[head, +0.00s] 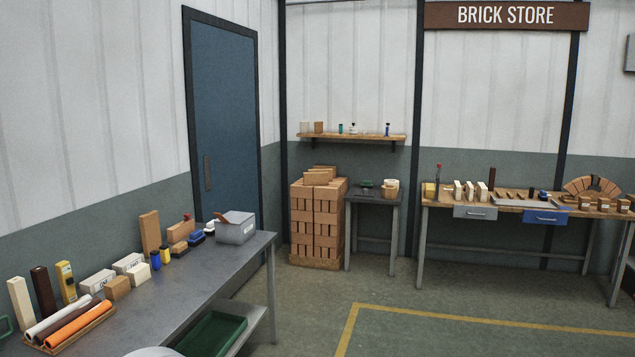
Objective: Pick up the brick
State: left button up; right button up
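Several bricks are in view, and I cannot tell which one the task means. On the grey metal table at the left, a tan brick (150,232) stands upright near the wall. Another tan brick (181,231) is behind small items beside it, and a small orange-tan block (118,288) sits nearer me. A tall stack of orange bricks (318,220) stands on the floor by the far wall, with a few loose bricks on top. Neither of my grippers is in view.
The grey table (190,290) also holds white blocks, rolls on a tray (75,330) and a grey box (236,228). A green tray (212,333) is on its lower shelf. A small table (373,197) and wooden workbench (510,205) stand behind. Floor inside the yellow line (480,319) is clear.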

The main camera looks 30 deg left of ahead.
aim_at(321, 179)
jog(key=i+j+u, duration=0.2)
jog(key=i, duration=0.35)
jog(key=i+u, duration=0.15)
jog(key=i, duration=0.35)
jog(key=i+u, duration=0.1)
jog(key=i, duration=1.5)
jog(key=i+l+u, duration=0.1)
jog(key=i, duration=1.45)
jog(key=i+j+u, duration=0.25)
jog(key=i+u, duration=0.15)
jog(key=i, duration=0.7)
jog(key=i+l+u, duration=0.1)
jog(key=i+u, duration=0.35)
jog(key=i, duration=0.65)
jog(key=i+l+u, duration=0.2)
jog(key=i, duration=0.3)
jog(key=i+u, duration=0.2)
jog(key=i, duration=0.35)
jog(key=i+l+u, duration=0.2)
jog(key=i, duration=0.3)
jog(key=i+j+z, duration=0.2)
jog(key=i, duration=0.3)
jog(key=i+j+z, duration=0.25)
jog(key=i+j, duration=0.15)
jog(key=i, duration=0.1)
